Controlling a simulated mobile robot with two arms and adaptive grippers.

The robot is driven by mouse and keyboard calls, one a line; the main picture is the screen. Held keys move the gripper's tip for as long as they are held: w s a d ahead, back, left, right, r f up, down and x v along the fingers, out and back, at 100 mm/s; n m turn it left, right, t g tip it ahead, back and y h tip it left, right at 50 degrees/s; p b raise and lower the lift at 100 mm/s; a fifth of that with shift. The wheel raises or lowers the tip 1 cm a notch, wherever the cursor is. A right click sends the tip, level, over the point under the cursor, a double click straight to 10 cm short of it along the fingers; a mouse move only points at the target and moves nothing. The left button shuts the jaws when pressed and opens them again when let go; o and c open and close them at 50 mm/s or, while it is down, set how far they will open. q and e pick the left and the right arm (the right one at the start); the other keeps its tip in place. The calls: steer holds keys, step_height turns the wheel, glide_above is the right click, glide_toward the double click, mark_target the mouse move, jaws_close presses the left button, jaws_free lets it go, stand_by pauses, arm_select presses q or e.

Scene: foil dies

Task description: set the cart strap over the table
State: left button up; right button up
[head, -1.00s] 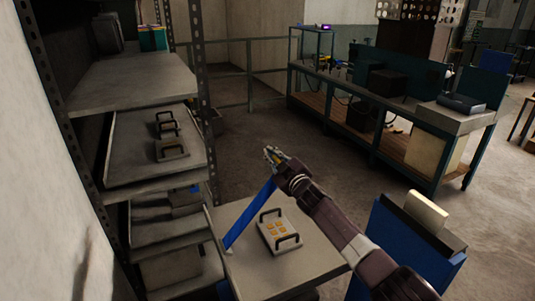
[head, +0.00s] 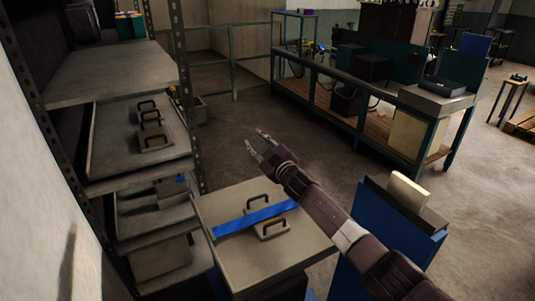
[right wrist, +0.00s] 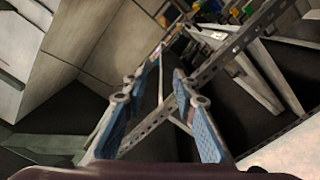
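The blue cart strap (head: 235,224) lies across the top of the table (head: 226,262) in the head view. My left gripper is not in view.
A shelf rack (head: 112,73) stands at the left, with another handled plate (head: 152,138) on a pulled-out shelf. A blue cabinet (head: 395,247) is right of the table. A long workbench (head: 345,95) stands at the back. Open floor lies between.

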steer(key=v, duration=1.1)
steer(key=shift+a+f, duration=0.1)
